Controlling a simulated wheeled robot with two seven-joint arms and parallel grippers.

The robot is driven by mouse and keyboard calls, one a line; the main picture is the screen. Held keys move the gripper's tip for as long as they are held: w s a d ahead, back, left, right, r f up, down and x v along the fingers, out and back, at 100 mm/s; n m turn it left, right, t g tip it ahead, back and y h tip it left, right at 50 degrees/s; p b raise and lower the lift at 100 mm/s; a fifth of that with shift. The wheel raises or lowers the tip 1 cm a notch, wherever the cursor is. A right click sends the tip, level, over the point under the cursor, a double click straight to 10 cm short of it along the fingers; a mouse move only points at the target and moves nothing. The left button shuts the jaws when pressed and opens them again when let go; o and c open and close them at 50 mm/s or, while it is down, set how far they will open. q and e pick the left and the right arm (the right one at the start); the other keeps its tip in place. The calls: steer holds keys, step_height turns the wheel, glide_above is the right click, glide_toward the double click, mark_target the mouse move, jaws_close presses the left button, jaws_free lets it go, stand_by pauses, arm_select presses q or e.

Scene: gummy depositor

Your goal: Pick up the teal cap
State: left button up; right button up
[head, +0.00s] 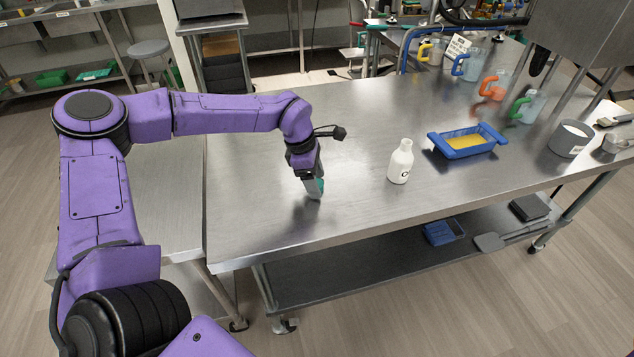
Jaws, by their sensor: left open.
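The teal cap (320,185) is on the steel table (265,225), left of the white bottle. My left gripper (314,190) points down right at the cap, its fingers reaching the table top. The gripper is open and partly hides the cap, so I cannot tell whether the fingers touch it. My right gripper is not in the head view.
An uncapped-looking white bottle (401,163) stands upright to the right. A blue tray with yellow contents (467,141), a grey-white tub (570,139) and several handled jugs stand farther right. The table's left part is clear.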

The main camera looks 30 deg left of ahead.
mark_target(320, 182)
arm_select(q)
steer(key=shift+s, duration=0.15)
steer(key=c, duration=1.2)
steer(key=shift+r, duration=0.3)
steer(key=shift+w+r, duration=0.2)
steer(key=shift+r, duration=1)
steer(key=s+d+r+b, duration=0.4)
steer(key=s+d+r, duration=0.3)
steer(key=s+r, duration=0.3)
steer(key=shift+s+d, duration=0.2)
steer(key=shift+s, duration=0.9)
